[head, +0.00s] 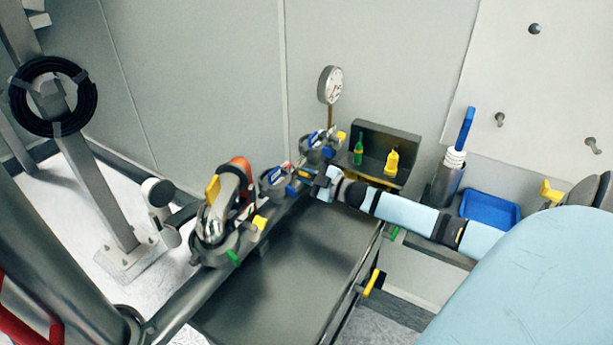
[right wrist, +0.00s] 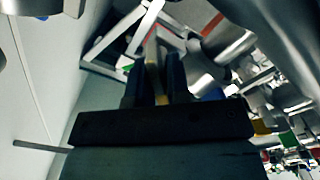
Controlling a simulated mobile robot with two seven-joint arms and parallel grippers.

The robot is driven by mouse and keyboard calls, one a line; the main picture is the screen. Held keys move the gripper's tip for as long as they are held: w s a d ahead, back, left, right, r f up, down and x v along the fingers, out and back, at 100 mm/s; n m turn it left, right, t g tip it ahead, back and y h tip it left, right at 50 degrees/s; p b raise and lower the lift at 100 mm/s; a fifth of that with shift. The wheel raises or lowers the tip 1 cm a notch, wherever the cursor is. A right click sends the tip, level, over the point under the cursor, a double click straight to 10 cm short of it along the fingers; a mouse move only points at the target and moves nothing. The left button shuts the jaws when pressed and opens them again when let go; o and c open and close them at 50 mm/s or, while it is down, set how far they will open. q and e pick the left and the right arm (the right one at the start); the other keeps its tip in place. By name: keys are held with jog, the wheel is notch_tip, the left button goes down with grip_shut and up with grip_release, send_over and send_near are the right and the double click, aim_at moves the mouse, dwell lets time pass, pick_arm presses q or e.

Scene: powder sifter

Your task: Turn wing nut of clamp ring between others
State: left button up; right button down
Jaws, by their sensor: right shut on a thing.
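My right gripper (head: 309,174) reaches in from the right at the end of its light-blue arm. It is at the dark bar, beside a clamp ring (head: 274,181) with red and blue parts. Its jaws hide the wing nut in the head view. In the right wrist view, the gripper (right wrist: 155,82) is shut with a thin, pale, yellowish piece between the dark fingers, apparently the wing nut. Another fitting (head: 318,146) with blue and yellow parts sits farther back. A third fitting (head: 216,245) with yellow and green parts is nearer, at left. My left gripper is not in view.
A gauge (head: 331,85) rises behind the fittings. A dark shelf (head: 388,140) holds a green and a yellow bottle. A blue tray (head: 490,208) and a canister (head: 447,182) with a blue-handled brush stand right. A dark flat surface (head: 290,270) lies below the bar.

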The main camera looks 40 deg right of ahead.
jog(key=c, duration=1.2)
grip_release()
jog(key=shift+b+v, duration=0.85)
jog(key=shift+v, duration=6.05)
jog(key=shift+r, duration=0.1)
